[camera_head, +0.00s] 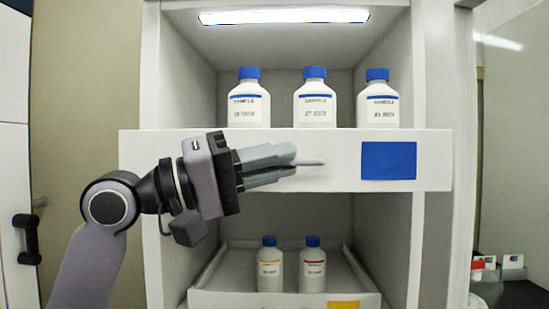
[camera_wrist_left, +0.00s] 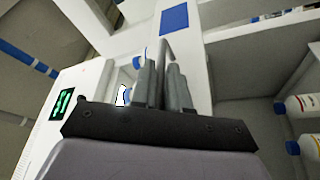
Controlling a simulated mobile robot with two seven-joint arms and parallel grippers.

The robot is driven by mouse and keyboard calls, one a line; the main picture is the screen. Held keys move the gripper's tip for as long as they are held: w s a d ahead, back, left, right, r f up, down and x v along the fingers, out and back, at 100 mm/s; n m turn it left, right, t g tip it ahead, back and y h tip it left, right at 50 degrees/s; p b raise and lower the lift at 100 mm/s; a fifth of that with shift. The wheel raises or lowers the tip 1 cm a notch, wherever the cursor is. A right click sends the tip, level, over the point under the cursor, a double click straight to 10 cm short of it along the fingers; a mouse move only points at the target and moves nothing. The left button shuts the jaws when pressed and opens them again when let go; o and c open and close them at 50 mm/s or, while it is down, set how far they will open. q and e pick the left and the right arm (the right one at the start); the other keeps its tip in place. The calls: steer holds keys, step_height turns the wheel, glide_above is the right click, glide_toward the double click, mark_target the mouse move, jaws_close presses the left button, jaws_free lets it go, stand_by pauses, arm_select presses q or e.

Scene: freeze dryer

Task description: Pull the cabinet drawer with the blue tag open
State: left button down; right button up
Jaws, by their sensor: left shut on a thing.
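The white drawer front (camera_head: 230,142) with the blue tag (camera_head: 388,160) spans the cabinet at mid-height. It reaches past the cabinet's left edge and seems to stand out from it. My left gripper (camera_head: 283,163) is shut on the light handle (camera_head: 312,162) left of the tag. In the left wrist view, the fingers (camera_wrist_left: 165,88) close around the handle (camera_wrist_left: 163,50), and the blue tag (camera_wrist_left: 174,19) shows beyond. Three white bottles with blue caps (camera_head: 315,104) stand upright behind the drawer front; their bases are hidden. My right gripper is not in view.
A lower drawer (camera_head: 240,300) with a yellow tag (camera_head: 343,304) holds two bottles (camera_head: 270,268) and also stands out. A white cabinet with a dark handle (camera_head: 27,238) is at the far left. Small items (camera_head: 512,262) lie at the lower right.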

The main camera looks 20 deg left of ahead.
arm_select(q)
steer(key=shift+s, duration=0.25)
steer(key=c, duration=1.5)
jaws_free()
steer(key=b+v, duration=0.1)
steer(key=v, duration=0.6)
steer(key=shift+s+a, duration=0.1)
steer(key=shift+a, duration=0.05)
